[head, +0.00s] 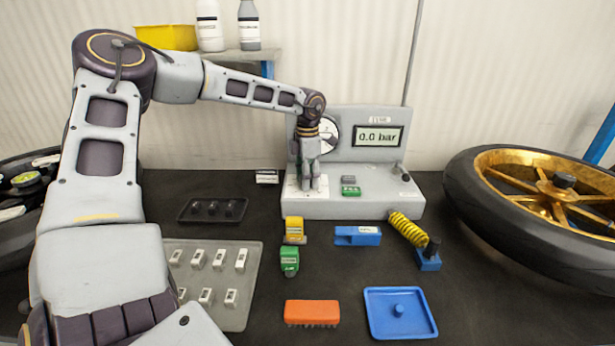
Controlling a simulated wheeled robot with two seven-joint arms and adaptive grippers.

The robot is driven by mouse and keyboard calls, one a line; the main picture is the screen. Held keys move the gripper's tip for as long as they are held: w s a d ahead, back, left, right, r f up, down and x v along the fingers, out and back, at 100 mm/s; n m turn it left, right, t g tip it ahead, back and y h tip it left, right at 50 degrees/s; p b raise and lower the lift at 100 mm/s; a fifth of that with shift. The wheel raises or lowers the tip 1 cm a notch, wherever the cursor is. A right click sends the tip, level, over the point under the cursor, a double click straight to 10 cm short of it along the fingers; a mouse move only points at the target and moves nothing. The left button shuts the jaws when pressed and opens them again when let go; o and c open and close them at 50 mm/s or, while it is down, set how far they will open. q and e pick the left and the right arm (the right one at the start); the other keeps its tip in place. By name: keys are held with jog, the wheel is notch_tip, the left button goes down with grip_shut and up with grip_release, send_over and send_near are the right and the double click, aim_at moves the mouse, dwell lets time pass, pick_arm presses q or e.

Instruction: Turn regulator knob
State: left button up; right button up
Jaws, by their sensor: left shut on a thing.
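The grey test unit (390,207) stands at the back of the dark bench. Its display (378,136) reads 0.0 bar. A round dial gauge (331,133) left of the display is partly covered by my left wrist. My left gripper (314,186) points down at the left part of the unit's base, over a white plate. It is shut on the regulator knob, which the fingers hide almost wholly. I cannot tell the knob's angle. My right gripper is not in view.
A yellow coiled hose (407,229) lies in front of the unit. A gold-rimmed wheel (560,190) fills the right side. Yellow (295,228), green (289,260) and blue (358,236) parts, an orange brush (312,312), a blue tray (376,324) and a grey tray (240,290) occupy the front.

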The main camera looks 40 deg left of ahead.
pick_arm(q)
jog(key=shift+m, duration=2)
jog(key=m, duration=0.3)
jog(key=shift+p, duration=0.35)
jog(key=m, duration=0.2)
jog(key=shift+m, duration=2)
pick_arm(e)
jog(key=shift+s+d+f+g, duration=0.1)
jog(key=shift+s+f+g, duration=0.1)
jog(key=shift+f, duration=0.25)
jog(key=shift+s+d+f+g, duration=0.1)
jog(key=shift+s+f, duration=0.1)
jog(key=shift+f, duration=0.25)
